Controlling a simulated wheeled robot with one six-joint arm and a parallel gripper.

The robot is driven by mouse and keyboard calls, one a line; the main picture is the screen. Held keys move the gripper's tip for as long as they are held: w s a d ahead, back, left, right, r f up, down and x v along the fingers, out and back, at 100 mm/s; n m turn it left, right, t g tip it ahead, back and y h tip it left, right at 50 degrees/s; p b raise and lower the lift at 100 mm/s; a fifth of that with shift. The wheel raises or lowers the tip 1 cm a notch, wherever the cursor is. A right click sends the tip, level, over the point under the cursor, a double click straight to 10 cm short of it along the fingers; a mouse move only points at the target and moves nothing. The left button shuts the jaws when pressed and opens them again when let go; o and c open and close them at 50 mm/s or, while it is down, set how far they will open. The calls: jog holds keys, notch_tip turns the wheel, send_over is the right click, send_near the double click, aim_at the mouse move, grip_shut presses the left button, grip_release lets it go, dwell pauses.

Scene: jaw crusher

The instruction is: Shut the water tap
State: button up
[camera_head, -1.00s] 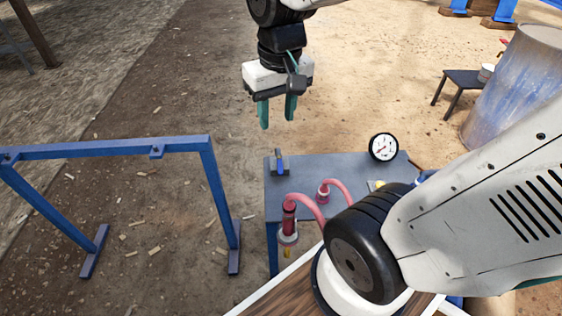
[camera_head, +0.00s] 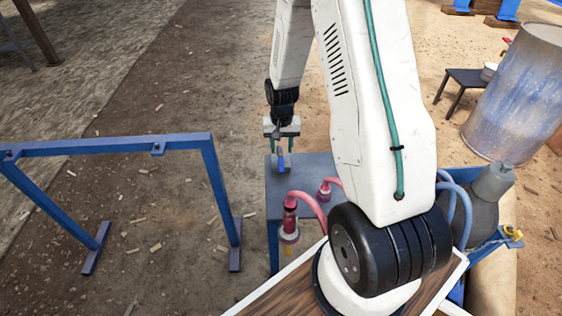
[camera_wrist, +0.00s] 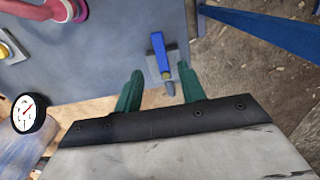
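The water tap (camera_wrist: 166,72), a small grey fitting with a blue lever (camera_wrist: 158,48), sits near the edge of the blue-grey table (camera_wrist: 110,55). In the head view its blue lever (camera_head: 281,163) shows just below my gripper (camera_head: 281,146). In the wrist view, my gripper (camera_wrist: 161,78) is open, with one green finger on each side of the tap in the picture. The fingers look apart from the tap and empty. I cannot tell the exact height gap. My arm hides much of the table in the head view.
Pink hoses (camera_head: 310,205) with red fittings rise at the table's front. A round gauge (camera_wrist: 28,113) stands at its edge. A blue frame (camera_head: 110,149) stands on the left. A grey bottle-shaped vessel (camera_head: 484,205) and a barrel (camera_head: 515,95) are on the right.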

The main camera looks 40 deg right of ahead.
aim_at(281, 165)
notch_tip(281, 165, down, 7)
jog(key=shift+f, duration=0.15)
dwell(0.4)
grip_shut()
